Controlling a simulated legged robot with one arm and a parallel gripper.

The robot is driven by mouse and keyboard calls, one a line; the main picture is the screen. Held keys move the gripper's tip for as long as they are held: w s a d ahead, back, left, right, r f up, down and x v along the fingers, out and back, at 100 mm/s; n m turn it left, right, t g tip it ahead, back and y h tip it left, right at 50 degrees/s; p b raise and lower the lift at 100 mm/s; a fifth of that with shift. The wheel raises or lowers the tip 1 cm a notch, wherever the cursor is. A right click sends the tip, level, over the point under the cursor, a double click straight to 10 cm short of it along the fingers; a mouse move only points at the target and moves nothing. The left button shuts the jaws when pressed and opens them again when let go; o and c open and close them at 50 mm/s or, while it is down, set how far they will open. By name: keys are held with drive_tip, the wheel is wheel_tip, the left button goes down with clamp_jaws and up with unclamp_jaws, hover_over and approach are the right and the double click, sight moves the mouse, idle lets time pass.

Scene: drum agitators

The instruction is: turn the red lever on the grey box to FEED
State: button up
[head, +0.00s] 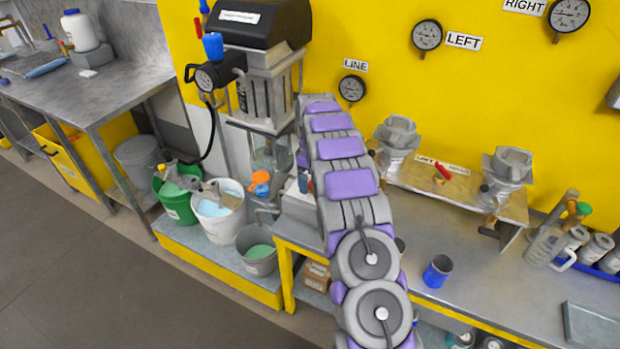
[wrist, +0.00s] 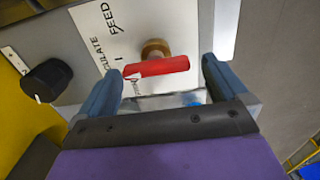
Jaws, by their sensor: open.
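The red lever (wrist: 158,66) shows in the wrist view, lying nearly level across the picture beside its round brass-coloured hub (wrist: 155,48). It is on the face of the grey box (wrist: 75,25). A gap shows at the right finger; I cannot tell whether the left finger touches the lever. In the head view my arm hides the lever.
A black knob (wrist: 47,80) sits left of the label in the wrist view. A blue cup (head: 437,271) stands on the bench, and buckets (head: 216,215) stand left of my arm.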

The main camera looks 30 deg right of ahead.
drive_tip(key=shift+d+f, duration=0.2)
drive_tip(key=shift+d, duration=0.55)
drive_tip(key=shift+a+r, duration=0.1)
drive_tip(key=shift+a, duration=0.55)
drive_tip(key=c, duration=0.5)
drive_tip(key=shift+d, duration=0.25)
drive_tip(key=c, duration=0.4)
drive_tip(key=shift+c, duration=0.2)
drive_tip(key=shift+a+m+p, duration=0.1)
drive_tip(key=shift+m+p, duration=0.3)
drive_tip(key=shift+p, duration=0.1)
drive_tip(key=m+p, duration=0.2)
drive_tip(key=p, duration=0.1)
drive_tip(key=shift+r+m, duration=0.15)
drive_tip(key=shift+m, duration=0.25)
drive_tip(key=m+p, duration=0.2)
drive_tip(key=m, duration=0.1)
drive_tip(key=m+p, duration=0.1)
drive_tip(key=m, duration=0.1)
drive_tip(key=shift+s+f, duration=0.1)
drive_tip(key=shift+f, duration=0.2)
drive_tip(key=shift+m, duration=0.3)
